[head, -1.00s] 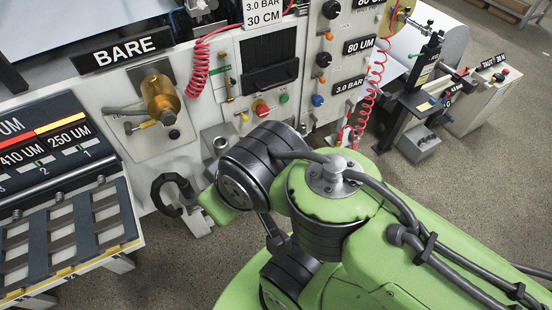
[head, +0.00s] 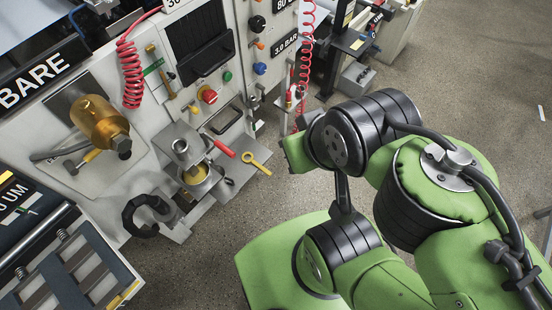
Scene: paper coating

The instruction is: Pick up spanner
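A small yellow tool (head: 257,163), which looks like the spanner, lies at the right end of a grey metal ledge (head: 231,178) low on the machine's front. One end is forked and the other looks ring-shaped. My green and black arm is folded to the right of the ledge, apart from the spanner. My gripper is not visible in the head view.
A red coiled hose (head: 304,65) hangs behind my arm. Speckled floor (head: 460,70) is open at the right.

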